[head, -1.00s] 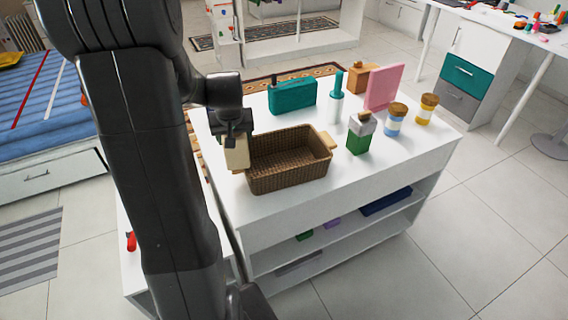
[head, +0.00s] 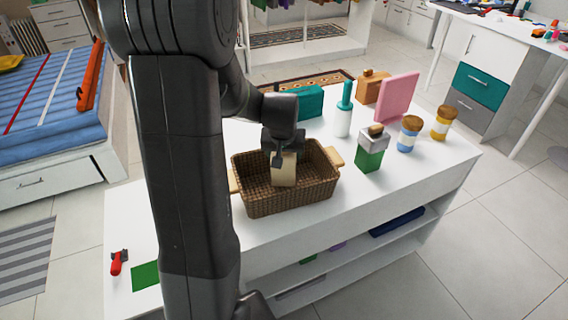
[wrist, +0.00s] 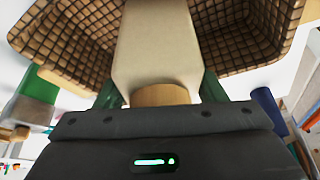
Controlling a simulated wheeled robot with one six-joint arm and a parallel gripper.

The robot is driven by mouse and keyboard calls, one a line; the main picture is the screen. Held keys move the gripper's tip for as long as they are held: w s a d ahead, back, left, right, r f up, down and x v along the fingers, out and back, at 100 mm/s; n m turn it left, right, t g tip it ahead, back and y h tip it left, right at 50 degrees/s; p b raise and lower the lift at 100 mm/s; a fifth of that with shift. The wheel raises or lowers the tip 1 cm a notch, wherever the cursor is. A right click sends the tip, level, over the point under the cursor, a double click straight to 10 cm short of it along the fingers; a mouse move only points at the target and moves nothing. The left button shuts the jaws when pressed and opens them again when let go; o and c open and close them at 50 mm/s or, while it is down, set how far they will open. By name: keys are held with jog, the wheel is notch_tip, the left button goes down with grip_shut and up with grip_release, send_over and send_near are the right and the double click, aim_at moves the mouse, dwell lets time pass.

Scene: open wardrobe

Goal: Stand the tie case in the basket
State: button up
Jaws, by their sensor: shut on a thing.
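The basket (head: 254,203) is brown wicker with light wooden handles and stands on the white island top. The tie case (head: 284,171) is a cream, flat-sided piece; it hangs upright in my gripper (head: 282,152), with its lower part inside the basket's opening. In the wrist view the case (wrist: 155,45) runs away from my gripper (wrist: 155,92), with basket walls (wrist: 60,40) on both sides. My gripper is shut on its tan end. Whether the case touches the basket floor is hidden.
A green-and-grey bottle (head: 370,155), a white bottle with teal top (head: 344,115), two jars (head: 409,135), a pink panel (head: 397,97) and a teal case (head: 310,102) stand right of and behind the basket. The island top in front of the bottles is clear.

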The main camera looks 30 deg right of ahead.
jog(key=shift+f, duration=1.65)
jog(key=shift+f, duration=0.2)
jog(key=o, duration=1.1)
jog(key=shift+r, duration=0.2)
jog(key=shift+r, duration=0.2)
jog(key=v, duration=1.1)
jog(key=shift+s+a+r, duration=0.15)
jog(key=shift+r, duration=0.15)
